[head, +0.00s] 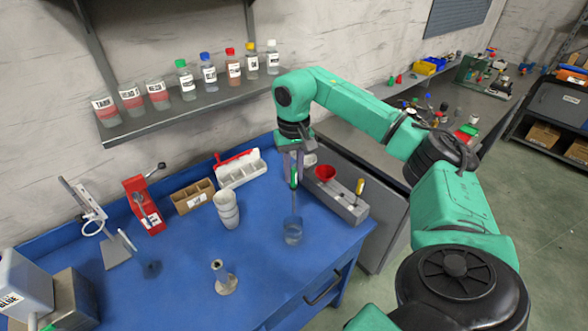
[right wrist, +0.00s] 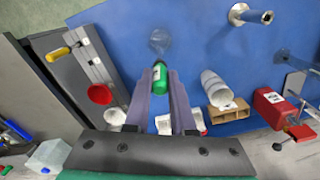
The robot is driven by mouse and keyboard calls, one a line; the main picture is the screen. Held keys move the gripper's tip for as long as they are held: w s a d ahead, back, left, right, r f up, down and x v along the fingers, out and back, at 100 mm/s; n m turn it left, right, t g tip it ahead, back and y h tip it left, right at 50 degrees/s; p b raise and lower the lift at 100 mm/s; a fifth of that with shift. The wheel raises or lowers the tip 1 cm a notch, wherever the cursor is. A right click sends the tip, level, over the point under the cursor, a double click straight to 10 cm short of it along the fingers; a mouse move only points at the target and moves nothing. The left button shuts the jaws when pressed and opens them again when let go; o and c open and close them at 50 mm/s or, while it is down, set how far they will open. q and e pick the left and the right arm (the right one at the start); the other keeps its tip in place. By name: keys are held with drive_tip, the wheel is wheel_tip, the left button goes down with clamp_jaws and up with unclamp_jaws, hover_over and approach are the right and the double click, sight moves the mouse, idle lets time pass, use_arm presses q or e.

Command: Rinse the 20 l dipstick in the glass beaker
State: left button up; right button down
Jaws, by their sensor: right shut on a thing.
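The glass beaker (head: 292,236) stands on the blue bench near its right edge, with some liquid low in it. My right gripper (head: 294,176) is above it, shut on the green handle of the dipstick (head: 294,184). The thin rod hangs about upright, down to the beaker's mouth; I cannot tell how deep its tip reaches. In the right wrist view the green handle (right wrist: 161,79) sits between the fingers, with the beaker (right wrist: 159,41) just beyond it. The print on the handle's label is too small to read. My left gripper is not in view.
A grey rack (head: 345,204) with a red funnel (head: 325,172) and a yellow-handled tool stands right of the beaker. Stacked white cups (head: 227,210) and a metal stand (head: 222,279) are to its left. A bottle shelf (head: 190,103) runs above the bench. The front of the bench is clear.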

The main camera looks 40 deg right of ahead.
sight(293, 212)
drive_tip(key=f+b, duration=0.1)
drive_tip(key=w+f, duration=0.1)
drive_tip(key=f, duration=0.1)
drive_tip(key=shift+f+b, duration=0.3)
drive_tip(key=shift+b, duration=0.05)
drive_tip(key=shift+s+f, duration=0.15)
drive_tip(key=shift+f, duration=0.2)
wheel_tip(293, 212, down, 2)
drive_tip(key=shift+s+f+b, duration=0.15)
drive_tip(key=shift+b, duration=0.95)
wheel_tip(293, 212, down, 3)
drive_tip(key=shift+r+b, duration=0.15)
drive_tip(key=shift+b, duration=0.7)
wheel_tip(293, 212, down, 2)
drive_tip(key=shift+f+b, duration=0.15)
drive_tip(key=shift+b, duration=0.7)
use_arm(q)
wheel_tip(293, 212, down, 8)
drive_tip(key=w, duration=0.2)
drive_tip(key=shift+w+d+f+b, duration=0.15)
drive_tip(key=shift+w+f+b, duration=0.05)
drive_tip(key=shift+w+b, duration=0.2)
use_arm(e)
drive_tip(key=shift+f, duration=0.7)
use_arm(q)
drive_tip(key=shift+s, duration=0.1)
